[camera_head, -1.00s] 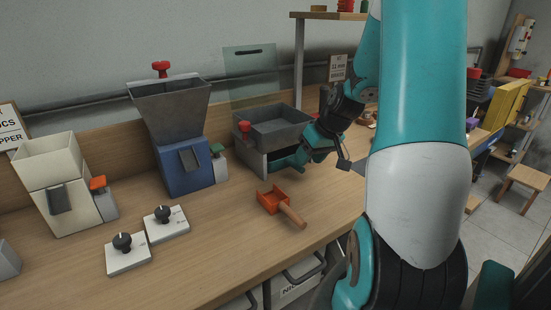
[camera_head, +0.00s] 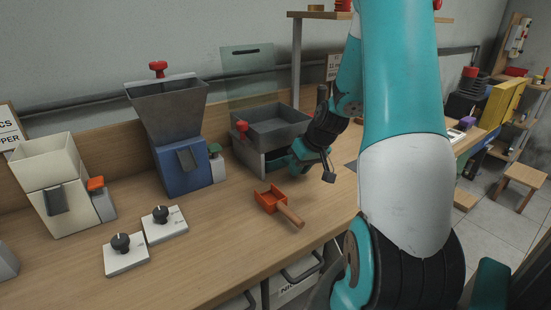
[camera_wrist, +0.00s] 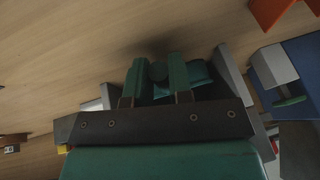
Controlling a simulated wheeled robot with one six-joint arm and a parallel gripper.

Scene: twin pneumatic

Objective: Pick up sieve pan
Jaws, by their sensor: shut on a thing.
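The sieve unit is a grey box with an open grey tray (camera_head: 272,127) on top, at the back of the bench in the head view. My gripper (camera_head: 291,157) is at its front right, low by the opening under the tray. In the wrist view my gripper (camera_wrist: 157,62) has its two green fingers closed around a round green piece (camera_wrist: 158,73), which looks like the sieve pan's handle. The pan's body is mostly hidden behind the gripper, so I cannot tell whether it is still inside the unit.
An orange-red scoop (camera_head: 270,200) with a wooden handle lies on the bench in front. A blue hopper (camera_head: 182,170) stands left of the sieve unit, a cream hopper (camera_head: 65,190) farther left. Two white knob plates (camera_head: 163,226) lie in front. The bench front right of the scoop is clear.

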